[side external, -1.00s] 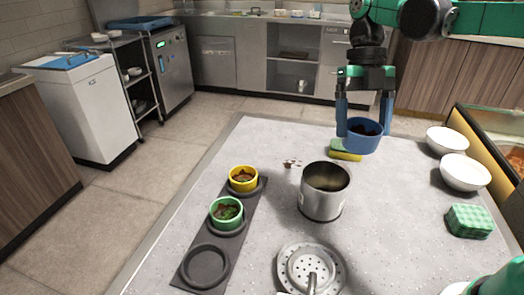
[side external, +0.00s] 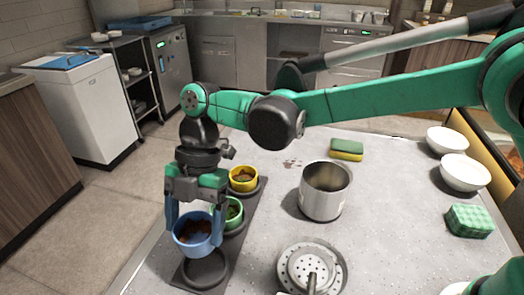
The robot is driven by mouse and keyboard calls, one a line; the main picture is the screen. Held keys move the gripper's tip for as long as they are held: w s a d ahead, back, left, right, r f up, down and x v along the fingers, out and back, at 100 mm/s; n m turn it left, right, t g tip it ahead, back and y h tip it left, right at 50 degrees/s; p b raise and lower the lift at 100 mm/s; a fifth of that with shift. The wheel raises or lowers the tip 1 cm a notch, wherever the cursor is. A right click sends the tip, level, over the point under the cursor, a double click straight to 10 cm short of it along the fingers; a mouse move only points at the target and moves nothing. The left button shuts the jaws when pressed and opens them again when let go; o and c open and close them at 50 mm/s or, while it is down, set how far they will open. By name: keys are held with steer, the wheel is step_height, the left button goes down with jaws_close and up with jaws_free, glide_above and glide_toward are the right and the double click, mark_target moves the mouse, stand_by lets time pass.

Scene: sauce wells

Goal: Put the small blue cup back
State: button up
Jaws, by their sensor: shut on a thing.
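My gripper (side external: 196,222) is shut on the small blue cup (side external: 193,243), with a finger on each side of it. The cup is upright with dark reddish-brown contents. It appears above the front part of the dark tray (side external: 243,215), just behind the empty front ring well (side external: 206,270). It looks raised, though the exact gap is hard to tell. A green cup (side external: 232,212) sits in the middle well, partly hidden by my gripper and the blue cup. A yellow cup (side external: 243,179) sits in the far well.
A steel pot (side external: 325,194) stands right of the tray, with a perforated strainer (side external: 312,270) in front. A sponge (side external: 346,149), white bowls (side external: 464,172) and a green block (side external: 469,220) lie farther right. The table between tray and pot is clear.

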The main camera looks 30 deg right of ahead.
mark_target(202, 233)
steer(key=shift+f, duration=3.1)
steer(key=shift+f, duration=0.55)
steer(key=o, duration=1.1)
steer(key=shift+o, duration=0.2)
steer(key=shift+r, duration=4)
